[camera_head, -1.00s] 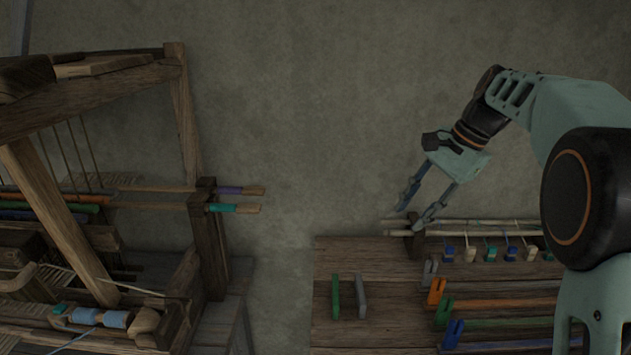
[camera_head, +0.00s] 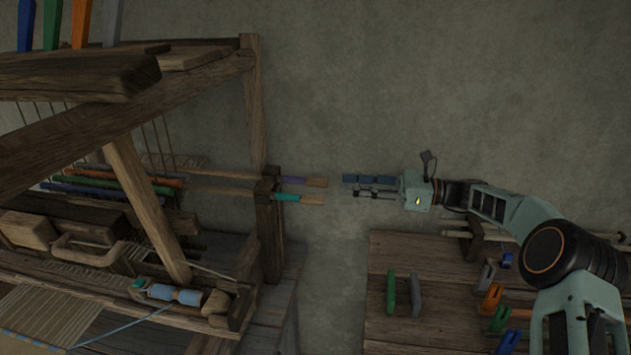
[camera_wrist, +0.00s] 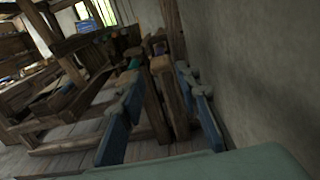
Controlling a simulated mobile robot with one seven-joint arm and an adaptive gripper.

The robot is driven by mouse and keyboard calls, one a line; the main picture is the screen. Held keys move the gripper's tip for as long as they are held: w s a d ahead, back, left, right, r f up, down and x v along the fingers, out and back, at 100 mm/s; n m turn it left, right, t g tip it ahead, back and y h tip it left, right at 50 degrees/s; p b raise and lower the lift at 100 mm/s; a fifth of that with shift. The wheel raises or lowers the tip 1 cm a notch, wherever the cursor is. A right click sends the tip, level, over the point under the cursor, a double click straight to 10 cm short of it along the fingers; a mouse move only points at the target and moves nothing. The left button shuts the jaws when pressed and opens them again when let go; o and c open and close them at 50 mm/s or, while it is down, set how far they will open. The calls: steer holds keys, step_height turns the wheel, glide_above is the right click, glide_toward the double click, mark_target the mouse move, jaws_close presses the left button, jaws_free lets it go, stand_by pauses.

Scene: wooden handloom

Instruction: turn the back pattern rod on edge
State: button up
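Two pattern rods stick out to the right through the loom's side post. The back rod, with a purple band (camera_head: 300,181) and a bare wooden end, lies nearer the wall. The front rod has a teal band (camera_head: 287,197). My gripper (camera_head: 349,186) points left at the rod ends, open and empty, a short gap to their right. In the wrist view, the teal band (camera_wrist: 134,62) and a wooden rod end (camera_wrist: 160,63) show between the spread blue fingers. I cannot tell whether the back rod lies flat or on edge.
The loom's upright post (camera_head: 268,235) stands just left of the bands. A wooden bench (camera_head: 440,335) at lower right holds green, grey, orange and blue pieces. The wall runs behind the rods. A gap of floor separates loom and bench.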

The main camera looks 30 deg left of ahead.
mark_target(318, 180)
steer(key=x, duration=0.8)
steer(key=shift+a+b, duration=0.3)
jaws_close()
steer(key=shift+s+f+n+b, duration=0.15)
steer(key=shift+n+b, duration=0.55)
steer(key=shift+n, duration=1.6)
jaws_free()
steer(key=v, duration=1.2)
